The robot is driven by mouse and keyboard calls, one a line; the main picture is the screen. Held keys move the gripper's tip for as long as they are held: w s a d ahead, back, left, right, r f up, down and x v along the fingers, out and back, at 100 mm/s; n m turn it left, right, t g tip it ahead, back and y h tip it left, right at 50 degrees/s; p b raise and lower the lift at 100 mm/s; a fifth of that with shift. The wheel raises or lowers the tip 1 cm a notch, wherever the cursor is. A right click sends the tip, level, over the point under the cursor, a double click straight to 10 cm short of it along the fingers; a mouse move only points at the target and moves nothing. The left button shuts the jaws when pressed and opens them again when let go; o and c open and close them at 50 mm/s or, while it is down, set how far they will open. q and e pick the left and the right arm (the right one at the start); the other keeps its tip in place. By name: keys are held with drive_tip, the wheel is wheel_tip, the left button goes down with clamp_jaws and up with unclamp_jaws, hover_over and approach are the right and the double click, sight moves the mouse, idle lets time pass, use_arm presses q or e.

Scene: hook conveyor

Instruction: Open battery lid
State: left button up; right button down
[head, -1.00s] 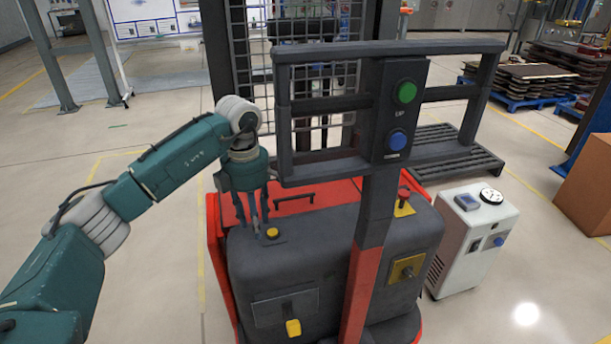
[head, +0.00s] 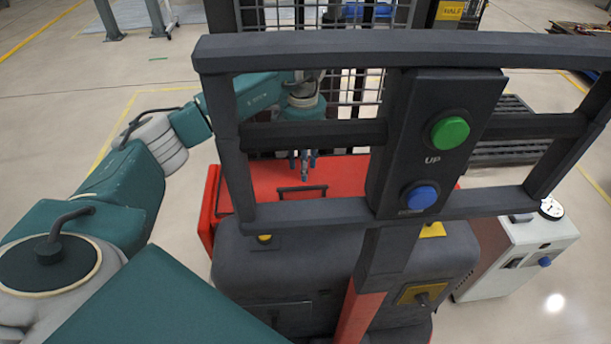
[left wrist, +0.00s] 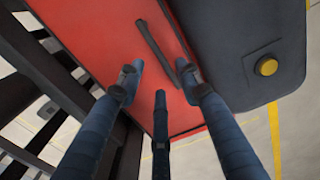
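The red battery lid (head: 345,174) lies closed and flat behind the dark machine body. Its black bar handle (head: 302,191) sits near the lid's front edge. In the left wrist view the handle (left wrist: 156,44) runs diagonally across the red lid (left wrist: 100,32), its lower end close to a fingertip. My left gripper (head: 304,166) points down over the lid just behind the handle. In the left wrist view its three blue fingers (left wrist: 160,85) are spread and hold nothing. I cannot tell whether a finger touches the handle. My right gripper is out of view.
A dark guard frame (head: 350,48) with a green UP button (head: 450,132) and a blue button (head: 421,196) stands in front of the lid. Wire mesh (head: 370,95) rises behind it. A white cabinet (head: 515,250) stands at the right. Yellow button (left wrist: 267,67) sits on the dark cover.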

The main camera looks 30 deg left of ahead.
use_arm(q)
drive_tip(key=f, duration=0.3)
drive_tip(key=f+p, duration=0.1)
drive_tip(key=f, duration=0.2)
drive_tip(key=shift+w+f, duration=0.2)
drive_tip(key=shift+f, duration=0.2)
clamp_jaws()
